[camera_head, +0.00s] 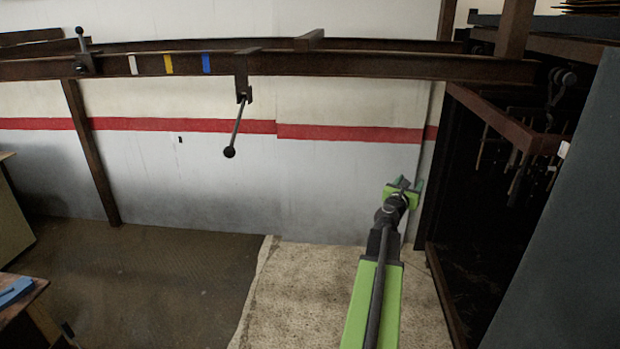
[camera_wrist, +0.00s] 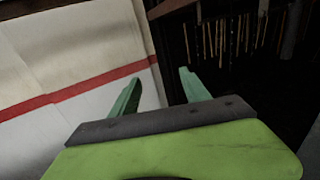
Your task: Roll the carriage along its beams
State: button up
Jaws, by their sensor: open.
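Two dark steel beams (camera_head: 400,66) run across the upper part of the head view. A dark bracket with a hanging rod and a black ball end (camera_head: 229,152) sits on the front beam and looks like the carriage with its handle. My gripper (camera_head: 404,184) is low and to the right of this handle, well apart from it. In the wrist view my gripper (camera_wrist: 160,76) has its two green fingers spread with nothing between them. The carriage and handle do not show in the wrist view.
White, yellow and blue marks (camera_head: 168,65) are on the front beam, left of the carriage. A ball-topped lever (camera_head: 82,40) stands at the beam's left. A hook (camera_head: 560,85) hangs at the right, near a dark rack. A table (camera_head: 22,305) is at lower left. The floor between is clear.

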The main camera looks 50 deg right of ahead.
jog(key=w+a, duration=1)
jog(key=w, duration=0.4)
jog(key=w+a, duration=1)
jog(key=w, duration=0.4)
dwell(3.4)
jog(key=shift+w+a, duration=0.1)
jog(key=shift+c, duration=0.4)
grip_shut()
dwell(0.8)
